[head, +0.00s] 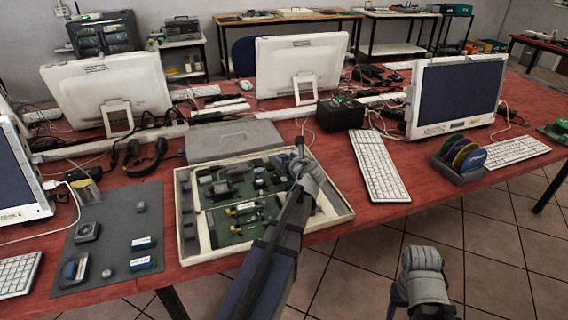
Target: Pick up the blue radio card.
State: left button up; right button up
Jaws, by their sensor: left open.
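My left arm reaches up over the right side of a shallow cream tray (335,217). My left gripper (299,147) is open near the tray's back right corner; its fingers are small here and partly hidden by its wrist. A green circuit board (225,239) with several small modules lies in the tray. No blue radio card can be told for certain. Two small dark cards with white labels, one (143,243) behind the other (142,263), lie on the grey mat (110,213). My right gripper (398,300) hangs low at the front, apart from the table; its fingers are unclear.
A grey closed case (232,138) lies behind the tray. A white keyboard (378,167) is to its right, with a black box (340,114) behind. Headphones (144,157), cables and monitors crowd the back. A rack of coloured discs (462,158) stands at the right.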

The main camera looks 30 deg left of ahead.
pick_arm(q)
jog(key=shift+w+a+f, duration=0.25)
jog(key=shift+w+a, duration=0.15)
jog(key=shift+a, duration=0.1)
jog(key=shift+c, duration=0.3)
grip_shut()
